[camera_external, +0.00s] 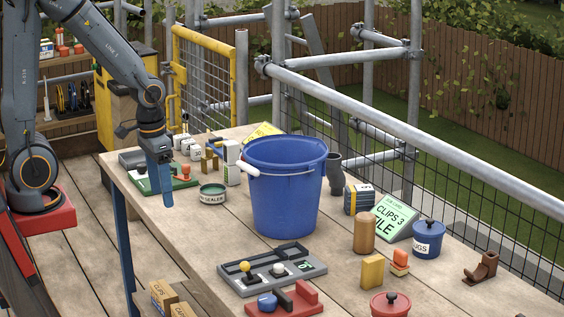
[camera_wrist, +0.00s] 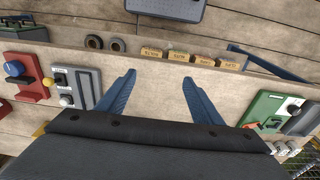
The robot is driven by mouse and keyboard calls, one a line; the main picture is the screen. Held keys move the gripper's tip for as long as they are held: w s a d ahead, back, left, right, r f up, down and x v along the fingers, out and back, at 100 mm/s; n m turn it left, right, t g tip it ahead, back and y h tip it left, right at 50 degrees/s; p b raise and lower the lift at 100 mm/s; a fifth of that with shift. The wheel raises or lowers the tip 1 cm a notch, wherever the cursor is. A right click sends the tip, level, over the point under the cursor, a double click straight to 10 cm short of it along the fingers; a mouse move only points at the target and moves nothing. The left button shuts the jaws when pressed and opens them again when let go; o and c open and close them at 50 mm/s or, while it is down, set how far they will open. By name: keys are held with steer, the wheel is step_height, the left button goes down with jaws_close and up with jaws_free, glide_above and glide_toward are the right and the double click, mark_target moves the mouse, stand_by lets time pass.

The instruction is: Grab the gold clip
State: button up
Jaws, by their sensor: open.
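My gripper (camera_external: 157,188) hangs above the far left end of the workbench, fingers pointing down, beside a green tray (camera_external: 152,184). In the wrist view its two blue fingers (camera_wrist: 158,77) are spread apart with only bare wood showing between them. I cannot make out a gold clip for certain. A small brass-coloured piece (camera_external: 210,161) stands behind the green tray near white blocks, and a yellow block (camera_external: 372,272) stands at the front right; I cannot tell whether either is the clip. A green sign (camera_external: 394,220) reading "CLIPS 3" and "TILE" leans at the right.
A tall blue bucket (camera_external: 284,190) stands mid-bench, hiding what is behind it. A sealer tin (camera_external: 213,194), a grey tray (camera_external: 271,268), a red tray (camera_external: 286,301) and a blue pot (camera_external: 428,240) are on the bench. Cardboard boxes (camera_wrist: 190,57) show past its edge.

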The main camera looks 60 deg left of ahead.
steer(key=w+a+r+n+y, duration=0.1)
steer(key=w+a+r+n, duration=0.2)
steer(key=w, duration=0.4)
steer(key=w+a+r+n, duration=0.1)
steer(key=w+a+n, duration=0.2)
steer(key=w+a, duration=0.3)
steer(key=n+g+y, duration=0.2)
steer(key=n+y, duration=0.1)
steer(key=n, duration=1.1)
glide_above(209, 156)
steer(key=w+d, duration=0.2)
step_height(209, 156, down, 9)
steer(key=shift+p+x, duration=0.5)
steer(key=shift+x, duration=1.05)
steer(key=p+x, duration=0.1)
steer(key=x, duration=0.1)
steer(key=p+x, duration=0.1)
steer(key=shift+s+a+f, duration=0.25)
steer(key=shift+s+a, duration=0.05)
steer(key=shift+s, duration=0.1)
steer(key=shift+a+f+y, duration=0.25)
steer(key=shift+f+y, duration=0.05)
steer(key=shift+f, duration=0.3)
steer(key=shift+c, duration=0.4)
